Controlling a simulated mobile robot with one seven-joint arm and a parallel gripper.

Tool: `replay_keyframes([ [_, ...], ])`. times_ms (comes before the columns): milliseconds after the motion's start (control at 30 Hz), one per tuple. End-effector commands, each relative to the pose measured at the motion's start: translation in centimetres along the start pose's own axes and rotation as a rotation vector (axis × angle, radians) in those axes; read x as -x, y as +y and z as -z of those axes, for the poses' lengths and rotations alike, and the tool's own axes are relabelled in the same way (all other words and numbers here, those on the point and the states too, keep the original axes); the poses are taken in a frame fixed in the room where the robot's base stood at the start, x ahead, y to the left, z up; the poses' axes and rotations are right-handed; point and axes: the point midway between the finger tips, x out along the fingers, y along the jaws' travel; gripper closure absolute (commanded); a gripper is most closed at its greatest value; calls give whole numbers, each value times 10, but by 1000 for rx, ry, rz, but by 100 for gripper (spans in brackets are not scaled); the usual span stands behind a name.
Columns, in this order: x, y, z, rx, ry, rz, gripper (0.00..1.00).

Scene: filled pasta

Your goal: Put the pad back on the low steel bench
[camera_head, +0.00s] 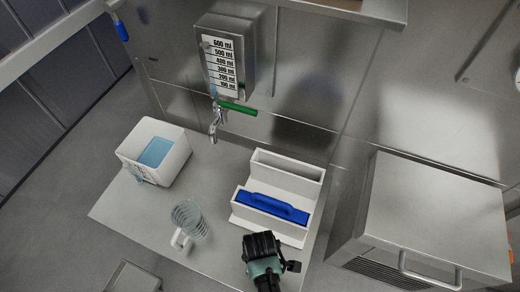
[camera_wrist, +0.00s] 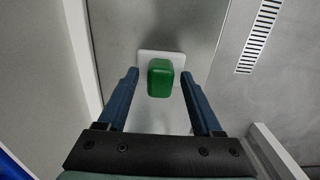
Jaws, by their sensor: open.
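My gripper (camera_head: 260,243) hangs over the near right part of a steel worktop, just in front of a white holder. In the wrist view its two blue fingers are apart, with no contact visible. A green block (camera_wrist: 160,78) on a white square plate (camera_wrist: 147,54) shows between the fingertips; I cannot tell if this is the pad. In the head view it does not show. A blue pad-like piece with a raised grip (camera_head: 272,207) lies in the white holder (camera_head: 286,170). A low steel surface (camera_head: 132,278) shows at the bottom edge, partly cut off.
The worktop (camera_head: 130,215) holds a white tub (camera_head: 178,165) with blue contents and a clear jug (camera_head: 187,218). A tap with a green lever (camera_head: 238,107) sits under a marked dispenser (camera_head: 228,50). A steel cabinet (camera_head: 440,210) stands at the right.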

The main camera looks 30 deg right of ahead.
Motion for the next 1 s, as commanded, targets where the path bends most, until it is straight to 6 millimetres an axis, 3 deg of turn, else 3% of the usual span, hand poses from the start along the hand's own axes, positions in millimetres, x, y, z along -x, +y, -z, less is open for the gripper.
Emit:
replay_keyframes([
  [167,20,1,1,0,2,-3,33],
  [600,104,1,1,0,2,-2,33],
  [800,118,0,0,0,1,-1,33],
  [1000,119,0,0,0,0,0,33],
])
